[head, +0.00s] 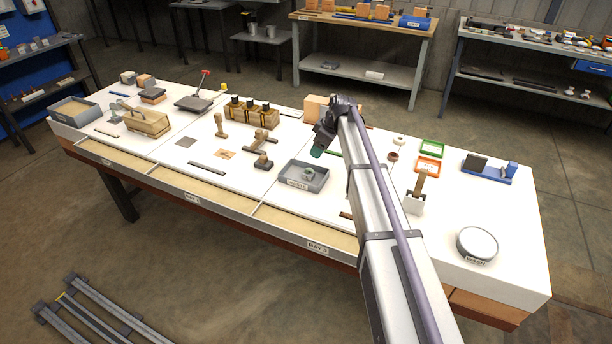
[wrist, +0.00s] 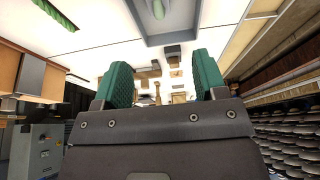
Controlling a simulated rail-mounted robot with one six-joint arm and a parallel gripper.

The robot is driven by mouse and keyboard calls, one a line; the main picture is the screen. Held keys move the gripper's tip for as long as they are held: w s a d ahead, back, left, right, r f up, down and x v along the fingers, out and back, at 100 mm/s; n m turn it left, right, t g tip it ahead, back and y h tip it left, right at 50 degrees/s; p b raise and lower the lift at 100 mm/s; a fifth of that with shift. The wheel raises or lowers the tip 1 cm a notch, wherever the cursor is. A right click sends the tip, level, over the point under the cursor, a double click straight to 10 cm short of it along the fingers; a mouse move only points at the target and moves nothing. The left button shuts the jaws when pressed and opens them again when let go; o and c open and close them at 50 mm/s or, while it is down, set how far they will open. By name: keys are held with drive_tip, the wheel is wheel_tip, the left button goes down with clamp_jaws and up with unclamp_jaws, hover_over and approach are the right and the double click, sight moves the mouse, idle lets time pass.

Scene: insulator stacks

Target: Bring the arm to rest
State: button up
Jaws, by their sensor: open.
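My arm reaches from the bottom right of the head view up over the white table (head: 340,210). My gripper (head: 318,152) is at its end, above the table's middle. In the wrist view the two green fingers of my gripper (wrist: 160,82) stand wide apart with nothing between them. The gripper is open and empty. In the head view the arm hides part of the table behind it and the gripper is small.
A grey tray (head: 318,182) holding a small part lies left of my arm. A wooden block (head: 316,107) stands behind the gripper. A round grey container (head: 477,244), a green frame (head: 432,147) and a blue fixture (head: 489,170) lie to the right. A wooden rack (head: 249,116) stands left.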

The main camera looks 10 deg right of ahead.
drive_tip(key=s+a+r+m+g+h+p, duration=0.1)
drive_tip(key=s+m, duration=0.4)
drive_tip(key=s, duration=1.3)
drive_tip(key=s+a+r+m+g+h+p, duration=0.1)
drive_tip(key=s+m, duration=0.5)
drive_tip(key=s, duration=1.3)
drive_tip(key=shift+s+a+g+h+p, duration=0.3)
drive_tip(key=shift+a+h+p, duration=0.4)
drive_tip(key=shift+h, duration=0.2)
drive_tip(key=shift+w, duration=0.1)
drive_tip(key=shift+c, duration=0.4)
